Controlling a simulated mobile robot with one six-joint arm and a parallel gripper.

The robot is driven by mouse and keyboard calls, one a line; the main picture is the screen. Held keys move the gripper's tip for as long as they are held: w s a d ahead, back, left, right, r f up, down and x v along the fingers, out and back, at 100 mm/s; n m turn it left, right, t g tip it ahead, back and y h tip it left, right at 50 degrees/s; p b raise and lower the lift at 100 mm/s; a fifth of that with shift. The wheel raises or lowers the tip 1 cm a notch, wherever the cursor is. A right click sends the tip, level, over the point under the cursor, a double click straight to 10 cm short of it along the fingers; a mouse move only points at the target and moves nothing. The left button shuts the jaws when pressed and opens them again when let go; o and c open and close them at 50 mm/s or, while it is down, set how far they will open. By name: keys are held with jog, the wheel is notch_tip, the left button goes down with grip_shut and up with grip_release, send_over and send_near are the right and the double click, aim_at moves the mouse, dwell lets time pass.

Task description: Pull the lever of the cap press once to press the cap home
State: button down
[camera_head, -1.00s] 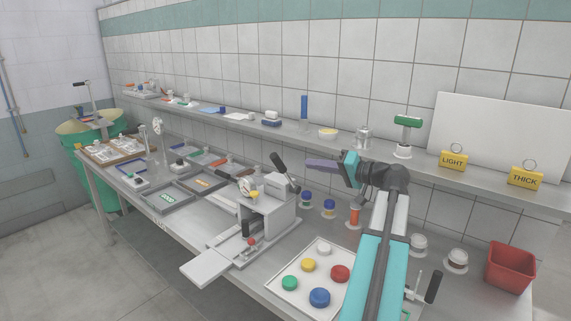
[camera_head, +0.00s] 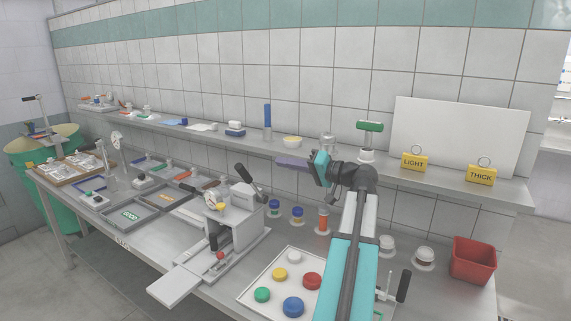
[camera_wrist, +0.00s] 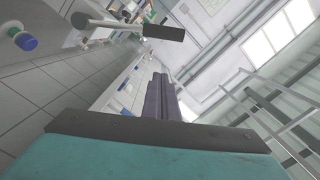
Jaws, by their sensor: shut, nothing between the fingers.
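The cap press (camera_head: 246,222) appears to be the pale grey machine at the bench's middle, though I see no label. Its lever (camera_head: 243,173) has a thick black grip and slants up from the press top. My gripper (camera_head: 280,162) is shut and empty, its dark fingers pointing left in the head view. It looks up and to the right of the lever, apart from it. In the wrist view, the shut fingers (camera_wrist: 162,98) point up the picture, and a black-gripped lever (camera_wrist: 165,32) shows ahead. I cannot make out the cap in the press.
A white tray (camera_head: 247,296) with several coloured caps lies in front of the press. Another black-handled lever (camera_head: 403,285) stands at lower right, its base hidden by my arm. The shelf (camera_head: 345,168) carries yellow LIGHT and THICK blocks. A red bin (camera_head: 473,262) stands at right.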

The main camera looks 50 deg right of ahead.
jog(key=p, duration=0.3)
send_over(252, 185)
jog(key=s+d, duration=0.2)
jog(key=s, duration=0.1)
jog(key=shift+a+f+p, duration=0.45)
jog(key=shift+a+f, duration=0.8)
jog(key=shift+a, duration=0.1)
jog(key=shift+f+b, duration=0.15)
jog(key=shift+b, duration=0.15)
